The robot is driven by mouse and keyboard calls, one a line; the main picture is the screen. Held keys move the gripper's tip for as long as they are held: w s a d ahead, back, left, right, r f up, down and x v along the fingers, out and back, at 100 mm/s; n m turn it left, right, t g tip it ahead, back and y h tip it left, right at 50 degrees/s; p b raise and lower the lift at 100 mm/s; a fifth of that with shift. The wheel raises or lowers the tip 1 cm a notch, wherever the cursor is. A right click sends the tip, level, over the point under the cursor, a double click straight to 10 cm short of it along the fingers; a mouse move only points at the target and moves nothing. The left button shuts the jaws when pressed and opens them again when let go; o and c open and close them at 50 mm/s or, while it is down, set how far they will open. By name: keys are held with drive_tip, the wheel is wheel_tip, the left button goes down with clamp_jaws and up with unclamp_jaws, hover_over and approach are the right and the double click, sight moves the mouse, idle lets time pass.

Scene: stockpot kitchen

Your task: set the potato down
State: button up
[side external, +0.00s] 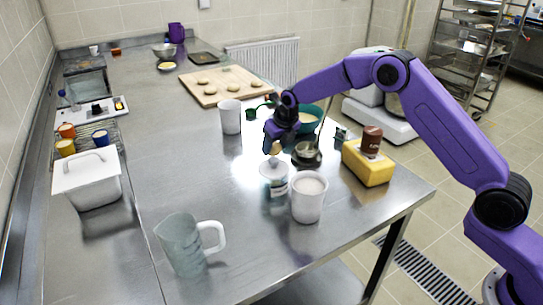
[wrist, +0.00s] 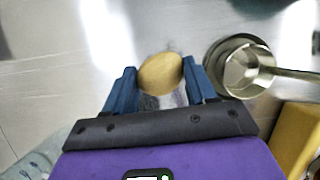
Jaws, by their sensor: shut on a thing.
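My gripper (side external: 274,145) is above the steel table, shut on the tan potato (side external: 275,149). In the wrist view the oval potato (wrist: 160,73) sits between the two blue fingertips (wrist: 159,84). In the side view a pale container (side external: 274,176) shows just below the potato. I cannot tell from that view how far the potato is above the table.
A small metal saucepan (wrist: 238,66) is just right of the potato in the wrist view. A white cup (side external: 308,198), white mug (side external: 230,117) and yellow block (side external: 367,163) stand nearby. A glass jug (side external: 186,245) is at the front. Bare steel (wrist: 60,85) lies left of the potato.

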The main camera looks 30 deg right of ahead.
sight(272, 155)
drive_tip(key=shift+w+a+f, duration=0.2)
drive_tip(key=shift+w+f, duration=0.75)
drive_tip(key=shift+f, duration=1.65)
drive_tip(key=shift+f, duration=0.15)
drive_tip(key=o, duration=1.1)
drive_tip(key=shift+o, duration=0.2)
drive_tip(key=v, duration=1.1)
drive_tip(key=shift+s+r, duration=0.15)
drive_tip(key=shift+r, duration=0.05)
drive_tip(key=shift+s+r, duration=0.2)
drive_tip(key=shift+r, duration=0.2)
drive_tip(key=shift+s, duration=0.1)
